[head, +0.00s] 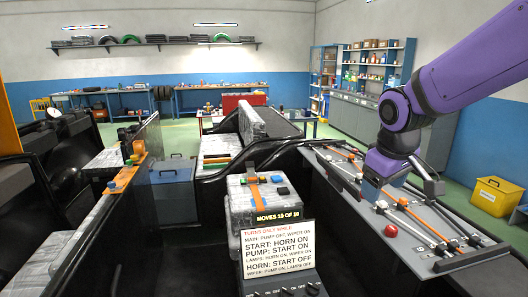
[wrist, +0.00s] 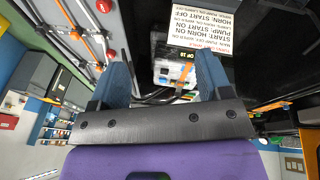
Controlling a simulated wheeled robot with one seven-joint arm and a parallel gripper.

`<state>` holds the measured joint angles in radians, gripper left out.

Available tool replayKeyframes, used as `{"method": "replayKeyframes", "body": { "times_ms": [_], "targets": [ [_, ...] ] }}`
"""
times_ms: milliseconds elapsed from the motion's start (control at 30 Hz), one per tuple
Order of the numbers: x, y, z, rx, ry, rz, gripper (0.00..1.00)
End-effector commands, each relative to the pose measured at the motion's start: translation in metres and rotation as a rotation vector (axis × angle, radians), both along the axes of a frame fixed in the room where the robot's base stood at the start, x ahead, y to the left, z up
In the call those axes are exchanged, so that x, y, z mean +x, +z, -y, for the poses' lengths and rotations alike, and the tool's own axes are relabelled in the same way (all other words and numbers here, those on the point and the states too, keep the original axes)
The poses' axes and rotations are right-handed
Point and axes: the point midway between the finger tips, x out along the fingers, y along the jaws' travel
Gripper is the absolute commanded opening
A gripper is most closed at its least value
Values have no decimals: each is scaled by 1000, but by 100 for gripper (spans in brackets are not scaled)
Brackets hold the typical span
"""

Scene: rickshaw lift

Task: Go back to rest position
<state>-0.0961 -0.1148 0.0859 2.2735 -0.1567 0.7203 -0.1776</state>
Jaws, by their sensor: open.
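My gripper (head: 371,188) hangs at the end of my purple arm, at the right in the head view, over the sloped grey panel (head: 398,240). Its two blue fingers stand apart with nothing between them in the wrist view (wrist: 162,66). The panel carries several slots, orange and white levers, and a red knob (head: 391,230); the knob also shows at the upper left of the wrist view (wrist: 103,6). I cannot tell how close the fingertips are to the levers. Part of the panel is hidden behind my gripper.
A white text sign (head: 280,247) and a block with coloured pieces (head: 262,190) stand in the middle. A black rail (head: 240,158) runs beside the panel. A yellow bin (head: 496,196) is on the floor at the right. Workbenches and shelves (head: 378,68) line the walls.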

Motion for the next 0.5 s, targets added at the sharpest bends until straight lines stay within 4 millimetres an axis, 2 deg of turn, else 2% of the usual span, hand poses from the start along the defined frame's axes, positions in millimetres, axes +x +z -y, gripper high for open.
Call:
{"method": "replayKeyframes", "body": {
  "times_ms": [33,200,500],
  "targets": [
    [-14,11,7,11,-32,19,72],
    [-60,37,24,54,-136,63,72],
    [-141,62,46,148,-306,141,72]
  ]
}}
